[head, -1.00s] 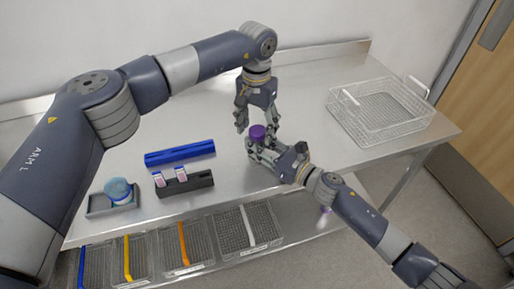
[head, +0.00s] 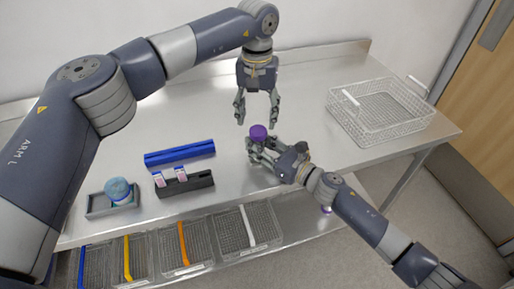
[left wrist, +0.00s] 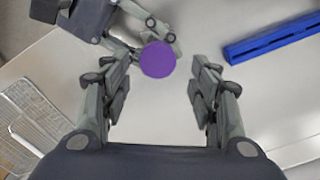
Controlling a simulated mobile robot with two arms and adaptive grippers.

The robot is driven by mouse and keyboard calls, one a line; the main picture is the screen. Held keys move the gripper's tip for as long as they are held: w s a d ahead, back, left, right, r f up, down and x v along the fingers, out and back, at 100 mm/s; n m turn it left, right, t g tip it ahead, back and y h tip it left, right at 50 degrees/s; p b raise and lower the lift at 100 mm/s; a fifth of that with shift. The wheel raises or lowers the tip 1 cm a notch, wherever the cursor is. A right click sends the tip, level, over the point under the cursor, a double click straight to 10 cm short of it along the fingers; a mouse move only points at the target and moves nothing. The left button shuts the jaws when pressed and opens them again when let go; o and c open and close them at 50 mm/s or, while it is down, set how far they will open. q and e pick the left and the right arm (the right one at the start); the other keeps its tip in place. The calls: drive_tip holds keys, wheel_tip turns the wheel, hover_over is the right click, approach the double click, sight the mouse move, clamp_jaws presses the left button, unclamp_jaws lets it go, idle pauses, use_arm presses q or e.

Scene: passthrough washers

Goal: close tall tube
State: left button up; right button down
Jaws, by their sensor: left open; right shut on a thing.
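The tall tube's purple cap (head: 258,132) shows at the top of my right gripper in the head view. The purple cap also shows from above in the left wrist view (left wrist: 158,60). My right gripper (head: 262,150) is shut on the tube, whose body is mostly hidden by the fingers. My left gripper (head: 257,108) is open and empty just above the cap, pointing down. In the left wrist view the fingers of my left gripper (left wrist: 163,95) stand apart, with the cap between and beyond them. I cannot tell how tightly the cap sits on the tube.
A blue rack (head: 180,153) and a dark rack (head: 184,186) with two pink-labelled items stand left of the grippers. A grey tray (head: 101,207) holds a round blue item (head: 118,190). A wire basket (head: 375,138) is at right. Several wire bins line the front.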

use_arm(q)
drive_tip(key=n, duration=0.5)
drive_tip(key=shift+r, duration=0.25)
drive_tip(key=n, duration=0.5)
drive_tip(key=shift+r, duration=0.2)
drive_tip(key=n, duration=0.4)
drive_tip(key=shift+r+n, duration=0.2)
drive_tip(key=shift+n, duration=0.1)
drive_tip(key=n, duration=0.4)
drive_tip(key=shift+d+r+n, duration=0.1)
drive_tip(key=shift+r+n, duration=0.1)
drive_tip(key=shift+n, duration=0.2)
drive_tip(key=n, duration=0.4)
drive_tip(key=shift+r+n, duration=0.2)
drive_tip(key=shift+n, duration=0.2)
drive_tip(key=n, duration=0.4)
drive_tip(key=shift+r+n, duration=0.2)
drive_tip(key=shift+n, duration=0.1)
drive_tip(key=n, duration=0.4)
drive_tip(key=shift+r+n, duration=0.2)
drive_tip(key=shift+n, duration=0.2)
drive_tip(key=n, duration=0.3)
drive_tip(key=shift+r+n, duration=0.15)
drive_tip(key=shift+n, duration=0.25)
